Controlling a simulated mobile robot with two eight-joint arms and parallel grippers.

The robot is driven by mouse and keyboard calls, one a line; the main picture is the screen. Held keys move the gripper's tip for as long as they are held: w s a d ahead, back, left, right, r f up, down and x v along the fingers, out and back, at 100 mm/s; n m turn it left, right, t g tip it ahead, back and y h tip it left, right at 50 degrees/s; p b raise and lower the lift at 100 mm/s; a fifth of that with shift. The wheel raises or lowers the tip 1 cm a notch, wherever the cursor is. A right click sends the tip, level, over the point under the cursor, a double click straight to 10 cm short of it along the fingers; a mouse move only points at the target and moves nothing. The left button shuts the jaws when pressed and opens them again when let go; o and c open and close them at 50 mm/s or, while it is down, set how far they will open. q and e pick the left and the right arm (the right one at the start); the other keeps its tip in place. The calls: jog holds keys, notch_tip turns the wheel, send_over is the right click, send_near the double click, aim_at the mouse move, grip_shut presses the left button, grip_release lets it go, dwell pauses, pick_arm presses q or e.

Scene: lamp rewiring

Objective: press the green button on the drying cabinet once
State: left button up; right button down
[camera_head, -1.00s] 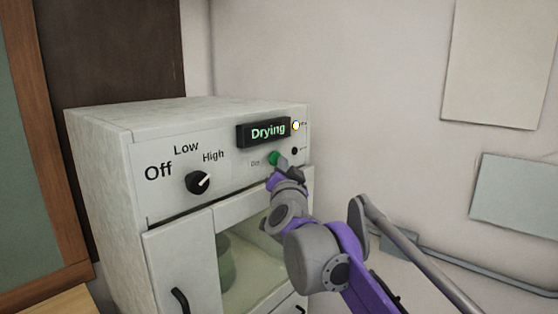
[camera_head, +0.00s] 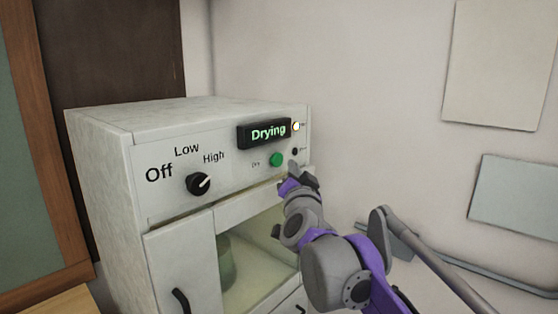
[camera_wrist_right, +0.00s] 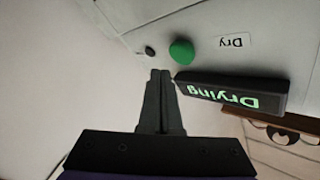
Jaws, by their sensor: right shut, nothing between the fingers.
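The drying cabinet (camera_head: 100,175) is a white box with a front control panel. Its green button (camera_head: 277,160) sits right of the small "Dry" label and is fully visible. The display (camera_head: 264,132) reads "Drying" in green, and a lamp beside it (camera_head: 296,126) glows. My right gripper (camera_head: 293,166) is shut and empty, just right of the green button and apart from it. In the right wrist view the shut fingers (camera_wrist_right: 160,75) point toward the panel, with the green button (camera_wrist_right: 181,52) a little beyond their tips. My left gripper is not in view.
A black knob (camera_head: 198,184) on the panel has Off, Low and High marks. Below are doors with dark handles (camera_head: 181,300) and a window showing a greenish jar (camera_head: 225,262). A wall with blank panels (camera_head: 500,65) stands to the right.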

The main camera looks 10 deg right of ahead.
jog(key=s+d+p, duration=0.1)
jog(key=s+d, duration=0.1)
jog(key=shift+s+d, duration=0.15)
jog(key=shift+s, duration=0.25)
dwell(0.4)
